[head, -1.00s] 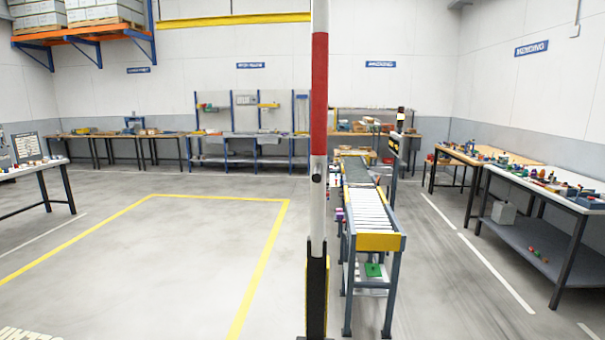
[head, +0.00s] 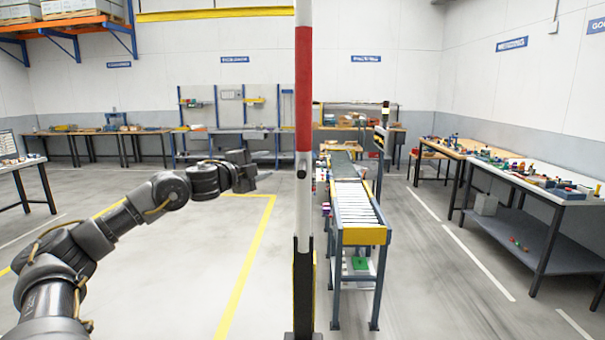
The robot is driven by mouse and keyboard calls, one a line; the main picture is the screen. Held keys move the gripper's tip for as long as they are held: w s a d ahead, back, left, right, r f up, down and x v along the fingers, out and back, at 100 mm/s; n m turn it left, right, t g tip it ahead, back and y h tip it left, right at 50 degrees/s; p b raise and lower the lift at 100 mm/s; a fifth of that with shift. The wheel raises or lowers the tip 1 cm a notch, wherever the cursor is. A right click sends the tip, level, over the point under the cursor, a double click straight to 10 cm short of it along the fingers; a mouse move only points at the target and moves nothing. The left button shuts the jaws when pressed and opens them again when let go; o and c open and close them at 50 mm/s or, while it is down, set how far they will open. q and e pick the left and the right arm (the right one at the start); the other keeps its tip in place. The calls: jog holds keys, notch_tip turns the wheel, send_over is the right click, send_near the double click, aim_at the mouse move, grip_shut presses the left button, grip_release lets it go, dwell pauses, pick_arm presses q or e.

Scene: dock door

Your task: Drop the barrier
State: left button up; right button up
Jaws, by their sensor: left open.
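The barrier arm (head: 303,90) stands upright close in front of me, a red and white pole. It rises from a dark post (head: 303,285) with a yellow edge and runs out of the top of the view. A small dark knob (head: 301,174) sits on its lower white part. My left gripper (head: 268,183) is open and empty, to the left of the pole at about the knob's height. A gap shows between the gripper and the pole. My right gripper is not in view.
A roller conveyor (head: 361,236) with a yellow end plate stands behind the pole on the right. A cluttered workbench (head: 560,200) lines the right wall. The floor (head: 170,260) on the left is free, with yellow lines.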

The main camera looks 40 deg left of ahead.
pick_arm(q)
jog(key=s+d+r+m+h, duration=0.1)
jog(key=s+d+r+m, duration=0.2)
jog(key=s+d+r, duration=0.25)
jog(key=m+g+h+p, duration=0.1)
jog(key=m+g+h, duration=0.1)
jog(key=m, duration=0.1)
send_near(303, 169)
jog(key=w+a, duration=0.2)
jog(key=w, duration=0.1)
jog(key=p+x, duration=0.3)
jog(key=x, duration=0.2)
jog(key=f+p+x, duration=0.1)
jog(key=p+x, duration=0.1)
jog(key=x, duration=0.1)
jog(key=shift+w+a+p, duration=0.15)
jog(key=shift+a+p, duration=0.05)
jog(key=shift+p, duration=0.15)
jog(key=shift+w+f, duration=0.3)
jog(key=shift+w, duration=0.5)
jog(key=shift+d, duration=0.1)
grip_shut()
